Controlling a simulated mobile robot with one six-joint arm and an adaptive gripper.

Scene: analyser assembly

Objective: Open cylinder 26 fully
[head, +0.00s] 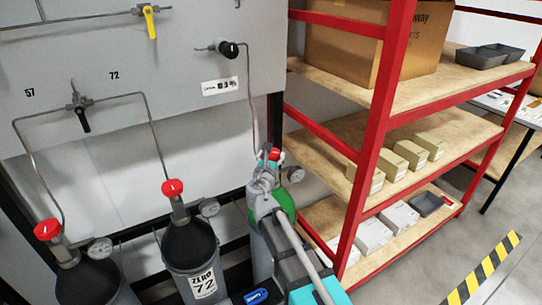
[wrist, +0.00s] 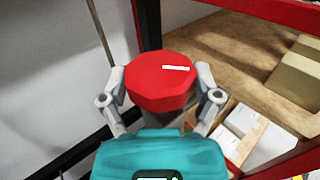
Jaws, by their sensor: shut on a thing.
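In the wrist view a red valve knob (wrist: 160,85) with a white mark on its top sits between the two fingers of my gripper (wrist: 162,88). The fingers press on its left and right sides, so my gripper is shut on it. The white mark points to the right, nearly level. In the head view my gripper (head: 268,165) is at the top of the rightmost cylinder (head: 284,198), which has a green shoulder. A little of its red knob (head: 274,154) shows there. My arm hides most of this cylinder, and no number can be read on it.
Two dark-shouldered cylinders with red knobs stand to the left, one labelled ZERO 72 (head: 203,283), the other (head: 95,283) at the far left. A red-framed shelf (head: 375,130) with boxes stands close on the right. A grey panel (head: 120,60) with valves and pipes is behind.

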